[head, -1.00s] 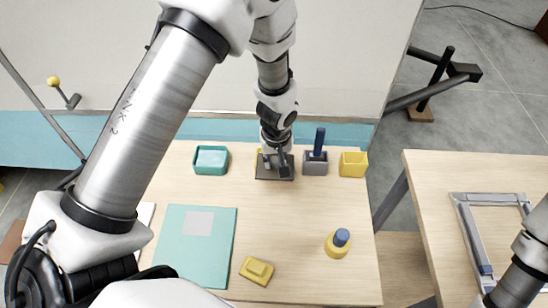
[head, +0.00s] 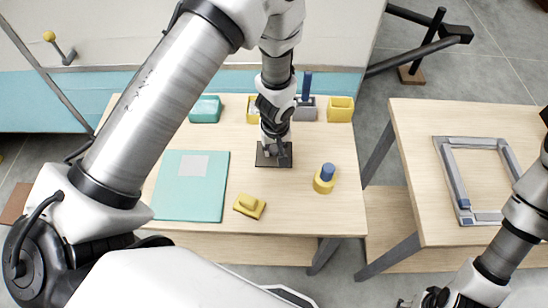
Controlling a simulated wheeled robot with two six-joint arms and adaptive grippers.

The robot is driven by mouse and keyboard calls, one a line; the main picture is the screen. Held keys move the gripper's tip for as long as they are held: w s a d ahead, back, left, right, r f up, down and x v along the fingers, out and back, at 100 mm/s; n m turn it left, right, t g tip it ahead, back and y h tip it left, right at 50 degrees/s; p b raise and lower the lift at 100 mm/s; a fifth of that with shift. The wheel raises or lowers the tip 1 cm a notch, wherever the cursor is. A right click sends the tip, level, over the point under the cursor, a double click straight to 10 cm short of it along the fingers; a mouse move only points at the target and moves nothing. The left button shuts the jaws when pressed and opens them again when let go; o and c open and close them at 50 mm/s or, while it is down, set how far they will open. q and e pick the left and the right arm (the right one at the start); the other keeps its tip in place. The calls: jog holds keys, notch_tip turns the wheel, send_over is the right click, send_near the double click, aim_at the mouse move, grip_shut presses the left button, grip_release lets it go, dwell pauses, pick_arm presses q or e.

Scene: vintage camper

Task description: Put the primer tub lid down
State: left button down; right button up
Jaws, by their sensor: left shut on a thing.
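The primer tub lid looks to be the dark, flat square plate (head: 262,161). It is near the middle of the left table, in front of the back row of tubs. My left gripper (head: 275,152) points down and is shut on it from above. I cannot tell whether the plate touches the table or hangs just above it. A yellow tub (head: 251,110) stands behind, partly hidden by my left arm, with its light inside showing. My right arm is at the lower right, and the end of its gripper (head: 428,298) is cut by the bottom edge.
A teal tub (head: 205,109), a grey holder (head: 306,110) with a blue handle and a yellow box (head: 340,109) line the back. A teal mat (head: 188,200), yellow block (head: 249,206) and blue-topped yellow pot (head: 324,180) surround the plate. A grey frame (head: 447,172) lies on the right table.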

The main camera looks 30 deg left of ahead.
aim_at(274, 154)
pick_arm(q)
notch_tip(274, 154, down, 3)
jog(key=shift+b, duration=0.7)
jog(key=shift+r, duration=0.15)
jog(key=shift+f, duration=0.2)
jog(key=c, duration=1)
grip_release()
jog(key=shift+r, duration=0.1)
jog(key=shift+o, duration=0.6)
pick_arm(e)
notch_tip(274, 154, down, 3)
jog(key=shift+r, duration=0.15)
jog(key=shift+r, duration=0.1)
